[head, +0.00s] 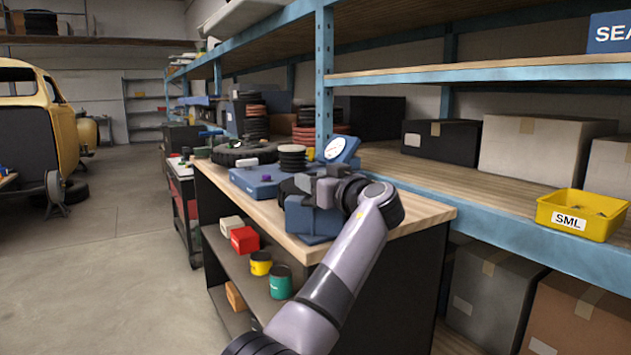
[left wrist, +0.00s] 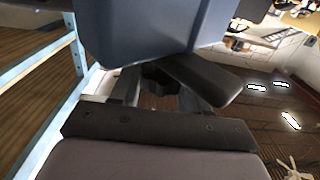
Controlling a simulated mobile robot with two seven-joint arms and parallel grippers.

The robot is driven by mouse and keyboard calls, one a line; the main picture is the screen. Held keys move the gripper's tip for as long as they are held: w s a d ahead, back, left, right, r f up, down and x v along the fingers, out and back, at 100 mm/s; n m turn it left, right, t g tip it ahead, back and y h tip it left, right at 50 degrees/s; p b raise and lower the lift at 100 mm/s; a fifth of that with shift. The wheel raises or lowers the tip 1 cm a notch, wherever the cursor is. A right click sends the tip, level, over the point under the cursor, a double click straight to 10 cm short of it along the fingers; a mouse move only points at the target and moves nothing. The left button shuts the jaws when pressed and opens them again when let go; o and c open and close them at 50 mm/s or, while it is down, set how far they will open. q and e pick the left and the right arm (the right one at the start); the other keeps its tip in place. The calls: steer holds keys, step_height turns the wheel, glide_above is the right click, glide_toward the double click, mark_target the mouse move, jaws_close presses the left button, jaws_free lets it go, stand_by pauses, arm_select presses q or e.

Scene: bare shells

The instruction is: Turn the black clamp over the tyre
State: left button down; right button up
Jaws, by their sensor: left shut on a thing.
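My left gripper (head: 325,187) reaches over the bench to the top of a blue block-like body (head: 310,218). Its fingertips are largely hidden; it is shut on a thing. In the left wrist view a dark bar (left wrist: 205,78), which looks like the black clamp, slants beneath a blue-grey body (left wrist: 150,35), close to my fingers (left wrist: 150,88). I cannot clearly pick the clamp out in the head view. A black tyre (head: 228,157) lies flat at the bench's far end, apart from my gripper. My right gripper is not in view.
A blue base (head: 252,182), a stack of black rings (head: 292,158) and a round dial (head: 341,149) stand on the bench (head: 420,209) beyond my gripper. Blue shelving (head: 325,75) with boxes and a yellow bin (head: 560,204) rises at right.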

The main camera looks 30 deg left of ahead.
arm_select(q)
steer(key=shift+a+r, duration=0.1)
steer(key=shift+r, duration=0.15)
steer(key=c, duration=0.6)
jaws_free()
steer(key=shift+f, duration=0.1)
steer(key=shift+c, duration=0.2)
steer(key=shift+s+d+f, duration=0.1)
steer(key=shift+d, duration=0.1)
steer(key=v, duration=0.6)
steer(key=shift+s+d+b, duration=0.25)
steer(key=shift+b, duration=0.15)
